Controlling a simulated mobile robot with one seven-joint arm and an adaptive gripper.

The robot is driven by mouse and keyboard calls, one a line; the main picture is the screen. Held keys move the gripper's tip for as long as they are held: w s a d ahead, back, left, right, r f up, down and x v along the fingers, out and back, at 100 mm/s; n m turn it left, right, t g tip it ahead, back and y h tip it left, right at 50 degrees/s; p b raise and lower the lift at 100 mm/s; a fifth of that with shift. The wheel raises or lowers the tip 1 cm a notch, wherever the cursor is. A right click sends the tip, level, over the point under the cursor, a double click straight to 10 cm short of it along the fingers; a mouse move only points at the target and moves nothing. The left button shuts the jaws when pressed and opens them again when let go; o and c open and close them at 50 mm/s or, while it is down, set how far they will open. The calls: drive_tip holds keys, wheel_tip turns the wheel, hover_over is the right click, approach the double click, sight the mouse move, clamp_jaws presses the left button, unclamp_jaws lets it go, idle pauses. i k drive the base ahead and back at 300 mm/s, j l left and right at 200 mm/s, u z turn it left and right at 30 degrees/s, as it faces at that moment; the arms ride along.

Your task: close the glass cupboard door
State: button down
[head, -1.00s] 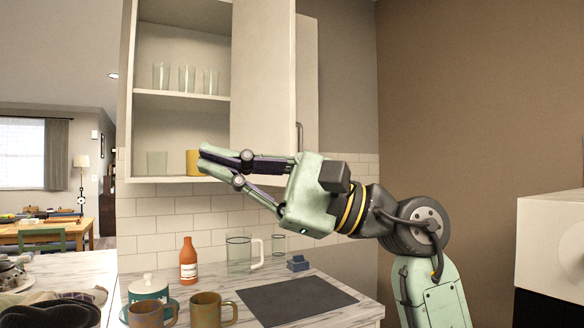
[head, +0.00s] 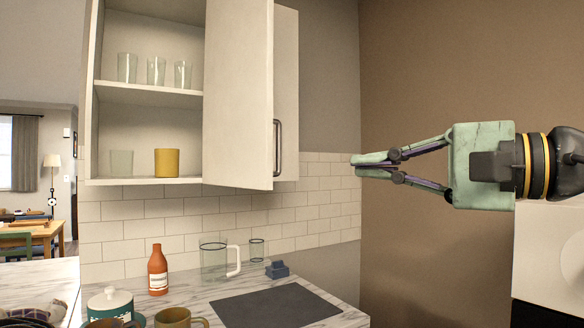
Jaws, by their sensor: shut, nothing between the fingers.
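The cupboard (head: 97,110) hangs on the wall at left, its left side open and showing its shelves. Its pale door (head: 237,95) stands swung outward, hinged on the right of the opening, with a metal handle (head: 278,147) near its right edge. Glasses (head: 156,71) stand on the upper shelf. A yellow cup (head: 167,162) and a clear glass (head: 121,162) stand on the lower one. My gripper (head: 356,166) is shut and empty, pointing left, to the right of the door and handle and apart from them.
A marble counter (head: 190,296) below carries an orange bottle (head: 157,272), a glass pitcher (head: 214,260), a lidded jar (head: 110,305), mugs and a dark mat (head: 275,306). A white box-shaped unit (head: 548,255) stands at right.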

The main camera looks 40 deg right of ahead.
sight(238, 120)
drive_tip(key=i+l, duration=0.3)
drive_tip(key=l, duration=0.15)
drive_tip(key=i+l, duration=0.6)
drive_tip(key=l, duration=0.25)
